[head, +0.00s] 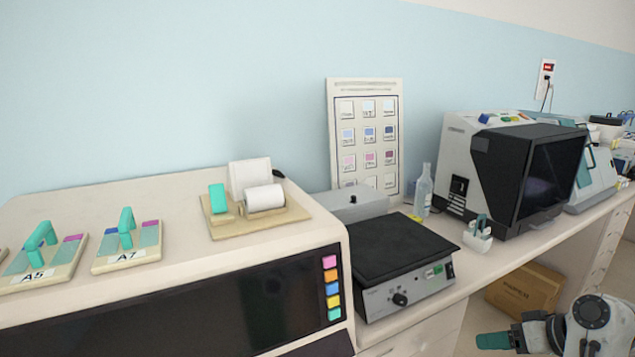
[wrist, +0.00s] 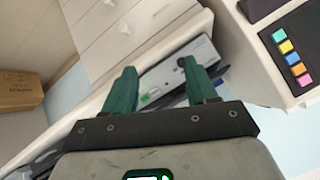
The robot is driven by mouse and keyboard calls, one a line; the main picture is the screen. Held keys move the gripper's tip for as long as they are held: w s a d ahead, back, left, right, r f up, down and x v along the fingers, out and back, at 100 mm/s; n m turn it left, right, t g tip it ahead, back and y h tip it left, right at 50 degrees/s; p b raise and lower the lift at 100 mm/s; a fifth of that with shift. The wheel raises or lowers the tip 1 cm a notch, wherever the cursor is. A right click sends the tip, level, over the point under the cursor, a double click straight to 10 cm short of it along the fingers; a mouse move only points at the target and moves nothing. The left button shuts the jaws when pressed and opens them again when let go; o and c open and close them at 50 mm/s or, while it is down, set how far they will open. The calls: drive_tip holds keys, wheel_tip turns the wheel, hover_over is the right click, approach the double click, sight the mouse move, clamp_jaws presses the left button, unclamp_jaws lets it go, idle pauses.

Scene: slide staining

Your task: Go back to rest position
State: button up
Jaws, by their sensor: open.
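My gripper shows at the bottom right of the head view (head: 493,341), in front of and below the bench edge. In the wrist view its two green fingers (wrist: 163,88) stand apart with nothing between them. Beyond the fingers is the front of the flat black-topped hot plate (head: 400,255), which also shows in the wrist view (wrist: 178,70). My gripper is apart from the bench and touches nothing that I can see.
A cardboard box (head: 525,290) sits under the bench; it also shows in the wrist view (wrist: 20,92). The staining machine (head: 250,300) holds slide holders marked A5 (head: 40,262) and A7 (head: 127,248). A clear bottle (head: 424,190) and a black-screened device (head: 540,180) stand behind.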

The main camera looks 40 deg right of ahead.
drive_tip(key=w+a+f+n+g+y, duration=0.1)
drive_tip(key=w+a+f+g, duration=0.1)
drive_tip(key=a+f, duration=0.55)
drive_tip(key=w+a+f+n+g+y, duration=0.1)
drive_tip(key=a+f+n+g, duration=0.3)
drive_tip(key=a, duration=0.6)
drive_tip(key=s+a+f+g+h, duration=0.1)
drive_tip(key=s+a+f, duration=0.2)
drive_tip(key=a, duration=0.3)
drive_tip(key=s+a+f+n+g, duration=0.1)
drive_tip(key=s+a+f, duration=0.2)
drive_tip(key=a, duration=0.4)
drive_tip(key=shift+s+f+h, duration=0.15)
drive_tip(key=shift+s+h, duration=0.25)
drive_tip(key=shift+s, duration=0.15)
